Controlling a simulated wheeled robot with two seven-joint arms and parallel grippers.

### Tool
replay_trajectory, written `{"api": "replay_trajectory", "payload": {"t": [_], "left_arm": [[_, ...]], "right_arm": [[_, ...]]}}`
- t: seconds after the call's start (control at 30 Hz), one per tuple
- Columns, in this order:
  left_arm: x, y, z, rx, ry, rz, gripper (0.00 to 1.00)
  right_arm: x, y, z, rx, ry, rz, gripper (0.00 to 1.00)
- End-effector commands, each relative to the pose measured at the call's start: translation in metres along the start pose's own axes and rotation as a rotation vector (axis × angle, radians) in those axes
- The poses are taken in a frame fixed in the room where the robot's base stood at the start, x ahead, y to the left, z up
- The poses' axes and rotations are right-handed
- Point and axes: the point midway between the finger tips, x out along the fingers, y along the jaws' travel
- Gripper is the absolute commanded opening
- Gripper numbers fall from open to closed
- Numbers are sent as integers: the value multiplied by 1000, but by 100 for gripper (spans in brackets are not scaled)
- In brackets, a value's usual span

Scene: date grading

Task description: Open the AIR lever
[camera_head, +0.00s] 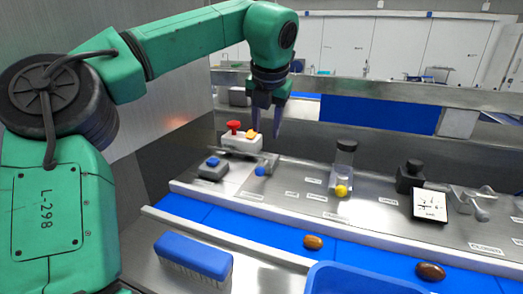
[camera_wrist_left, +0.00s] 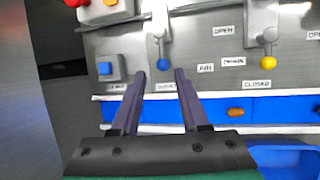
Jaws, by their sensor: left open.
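The lever with a blue ball knob (camera_head: 260,171) stands on the sloping steel panel; in the left wrist view the knob (camera_wrist_left: 162,64) is at its lower end, above a CLOSED label (camera_wrist_left: 167,87). A small AIR label (camera_wrist_left: 205,68) lies to its right, between it and the lever with a yellow ball knob (camera_wrist_left: 268,62). The yellow knob also shows in the head view (camera_head: 341,190). My left gripper (camera_head: 266,130) is open and empty, above the blue knob and apart from it. In the wrist view its fingertips (camera_wrist_left: 159,73) flank the knob. My right gripper is not in view.
Left of the blue lever are a blue-button box (camera_head: 213,168) and a box with a red mushroom button (camera_head: 234,127). A gauge (camera_head: 430,205) is at right. In front are a blue belt with brown dates (camera_head: 313,242), a blue brush (camera_head: 193,257) and a blue bin (camera_head: 365,275).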

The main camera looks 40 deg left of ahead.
Motion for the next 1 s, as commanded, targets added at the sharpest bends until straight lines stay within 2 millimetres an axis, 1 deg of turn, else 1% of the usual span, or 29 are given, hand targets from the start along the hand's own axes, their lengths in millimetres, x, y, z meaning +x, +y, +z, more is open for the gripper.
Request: {"api": "replay_trajectory", "payload": {"t": [0.07, 0.17, 0.27, 0.37, 0.5, 0.63, 0.7, 0.8, 1.0], "left_arm": [[2, 0, 0, 3, 1, 6, 45], [14, 0, 0, 3, 4, 4, 45], [36, 0, 0, 3, 7, 3, 45], [63, 1, 0, 3, 8, 3, 45], [100, 1, 0, 2, 8, 3, 45], [127, 1, 1, 2, 4, 4, 45], [136, 1, 0, 1, 3, 2, 45], [144, 0, 0, 1, 1, 3, 45], [145, 0, 0, 1, 0, 3, 45]], "right_arm": [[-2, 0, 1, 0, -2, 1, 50], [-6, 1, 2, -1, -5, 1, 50], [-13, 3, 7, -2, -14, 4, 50], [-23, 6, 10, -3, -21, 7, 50], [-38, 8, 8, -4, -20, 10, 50], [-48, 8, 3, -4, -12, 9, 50], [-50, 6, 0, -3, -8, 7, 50], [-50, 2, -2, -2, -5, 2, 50], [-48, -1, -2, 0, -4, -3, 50]]}}
